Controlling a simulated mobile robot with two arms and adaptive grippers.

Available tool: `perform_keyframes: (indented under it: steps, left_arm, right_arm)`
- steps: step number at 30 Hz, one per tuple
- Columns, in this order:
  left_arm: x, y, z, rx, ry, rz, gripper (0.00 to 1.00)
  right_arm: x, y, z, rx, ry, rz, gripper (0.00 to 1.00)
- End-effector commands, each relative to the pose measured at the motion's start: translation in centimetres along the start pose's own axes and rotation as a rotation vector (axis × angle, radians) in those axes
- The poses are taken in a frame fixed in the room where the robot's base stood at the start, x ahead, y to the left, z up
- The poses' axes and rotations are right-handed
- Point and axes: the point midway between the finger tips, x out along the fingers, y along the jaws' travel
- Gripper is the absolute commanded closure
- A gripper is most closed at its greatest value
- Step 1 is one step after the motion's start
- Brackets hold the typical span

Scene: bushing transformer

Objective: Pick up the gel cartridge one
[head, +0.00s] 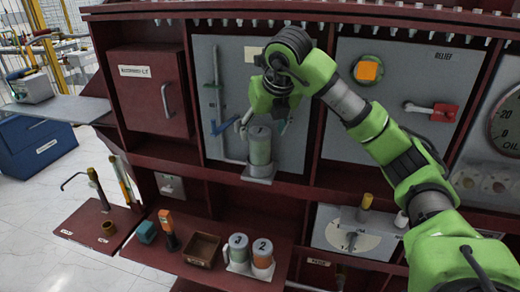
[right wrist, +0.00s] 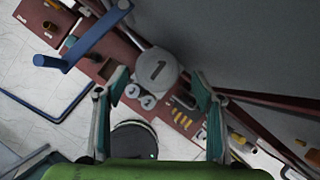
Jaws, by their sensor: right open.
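My left gripper is not in view.
Two numbered canisters (head: 262,262) stand on the lower shelf beside a brown open box (head: 202,249) and an orange-topped tool (head: 168,230). The red cabinet's divider (head: 322,135) stands to the right.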

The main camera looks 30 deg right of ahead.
Motion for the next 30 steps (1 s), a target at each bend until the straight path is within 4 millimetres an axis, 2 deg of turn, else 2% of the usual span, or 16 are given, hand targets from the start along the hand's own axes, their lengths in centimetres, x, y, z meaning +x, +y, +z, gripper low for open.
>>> perform_keyframes:
  steps: [6,10,19,20,25,30]
  left_arm:
    - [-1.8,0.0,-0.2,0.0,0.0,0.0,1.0]
    - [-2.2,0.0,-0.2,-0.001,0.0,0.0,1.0]
    - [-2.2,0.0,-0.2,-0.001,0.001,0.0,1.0]
    - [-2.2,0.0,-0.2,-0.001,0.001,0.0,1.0]
    - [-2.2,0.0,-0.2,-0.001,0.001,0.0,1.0]
    - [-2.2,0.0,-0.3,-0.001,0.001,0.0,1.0]
  right_arm:
    - [2.5,0.3,-0.5,-0.002,0.006,-0.002,0.38]
    - [4.2,0.4,-0.5,-0.001,0.005,-0.001,0.38]
    - [4.9,0.4,-0.5,-0.001,0.001,0.001,0.38]
    - [4.9,0.4,-0.5,-0.001,0.001,0.001,0.44]
    - [4.9,0.4,-0.5,-0.001,0.001,0.001,0.87]
    - [4.8,0.4,-0.5,-0.001,-0.001,0.001,0.87]
